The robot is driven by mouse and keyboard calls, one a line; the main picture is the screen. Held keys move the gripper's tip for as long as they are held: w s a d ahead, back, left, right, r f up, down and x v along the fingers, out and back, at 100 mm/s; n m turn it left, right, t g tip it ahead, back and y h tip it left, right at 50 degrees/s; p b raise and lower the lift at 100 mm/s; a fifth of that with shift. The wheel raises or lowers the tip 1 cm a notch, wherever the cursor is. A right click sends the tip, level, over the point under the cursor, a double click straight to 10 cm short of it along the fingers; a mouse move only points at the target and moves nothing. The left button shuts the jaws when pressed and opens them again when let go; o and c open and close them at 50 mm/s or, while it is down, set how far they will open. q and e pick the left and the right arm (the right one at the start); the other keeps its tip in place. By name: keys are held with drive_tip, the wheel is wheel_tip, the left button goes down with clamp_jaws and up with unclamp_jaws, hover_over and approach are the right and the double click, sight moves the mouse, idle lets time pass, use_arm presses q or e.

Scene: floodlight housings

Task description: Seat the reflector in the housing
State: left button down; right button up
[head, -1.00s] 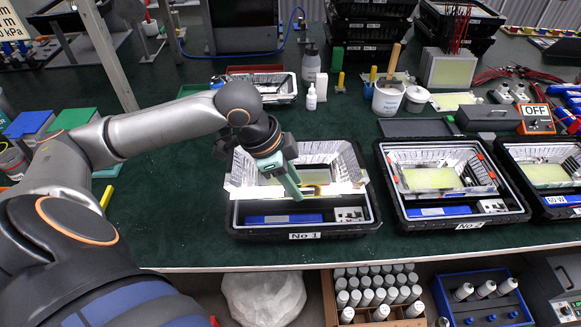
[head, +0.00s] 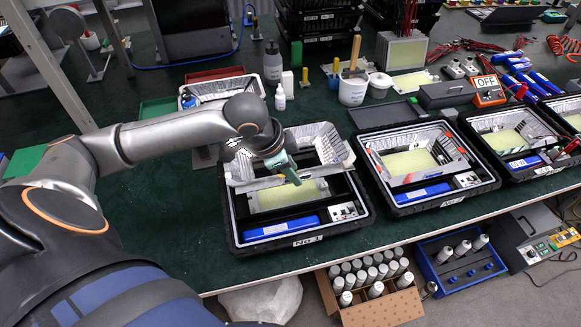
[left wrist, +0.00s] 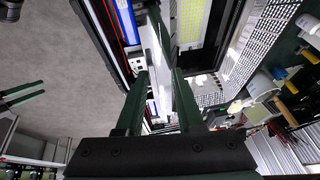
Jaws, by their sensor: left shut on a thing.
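My left gripper (head: 288,172) is shut on the near wall of the reflector (head: 321,141), a silvery, faceted, open frame. The reflector is over the rear part of the black-rimmed housing No 1 (head: 362,214) and looks tilted. I cannot tell whether it touches the housing. A yellow LED board (head: 262,202) shows in the housing below it. In the left wrist view, the green fingers (left wrist: 157,100) have the reflector's wall between them, and its faceted inner side (left wrist: 247,62) is at the right. Green prongs at the left edge look like my right gripper (left wrist: 22,94); their opening is unclear.
A blue bar (head: 281,227) and a small terminal block (head: 343,210) lie in the housing's front compartment. Another housing (head: 484,184) with a yellow board stands close on the right. A white tray (head: 243,87) and bottles are behind. Green mat is free at the front left.

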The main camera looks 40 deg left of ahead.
idle(0.4)
use_arm(q)
drive_tip(key=shift+r+p, duration=0.2)
drive_tip(key=shift+p, duration=0.35)
drive_tip(key=b, duration=0.3)
hover_over(297, 205)
drive_tip(key=s, duration=0.1)
wheel_tip(297, 205, down, 6)
drive_tip(key=shift+s+a, duration=0.15)
drive_tip(key=shift+a, duration=0.15)
drive_tip(key=shift+p, duration=0.5)
drive_tip(key=shift+p, duration=0.3)
drive_tip(key=shift+p, duration=0.6)
idle(0.6)
drive_tip(key=shift+f+b, duration=0.9)
drive_tip(key=shift+f, duration=2.2)
